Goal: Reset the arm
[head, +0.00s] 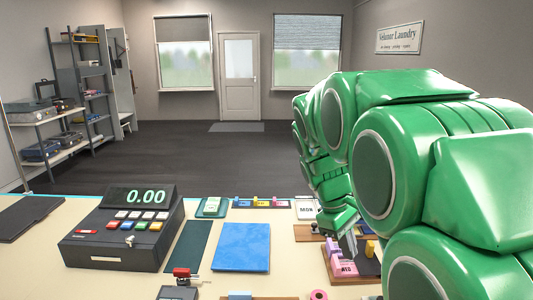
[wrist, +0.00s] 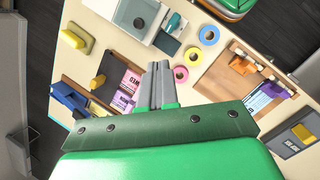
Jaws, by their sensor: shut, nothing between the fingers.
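My green arm fills the right side of the head view and bends down over the counter. My gripper (head: 350,240) points down near the right part of the counter, close to pink and purple blocks (head: 343,262). In the wrist view my gripper (wrist: 160,72) shows as two grey fingers close together. It is shut with nothing between the fingers, above the counter and apart from the tape rolls.
The counter (head: 285,240) holds a cash register (head: 120,235), a blue mat (head: 241,247) and a dark green mat (head: 188,245). Tape rolls (wrist: 209,34) lie past my fingertips. Shelves (head: 60,125) stand at the left wall; the floor (head: 200,160) beyond is clear.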

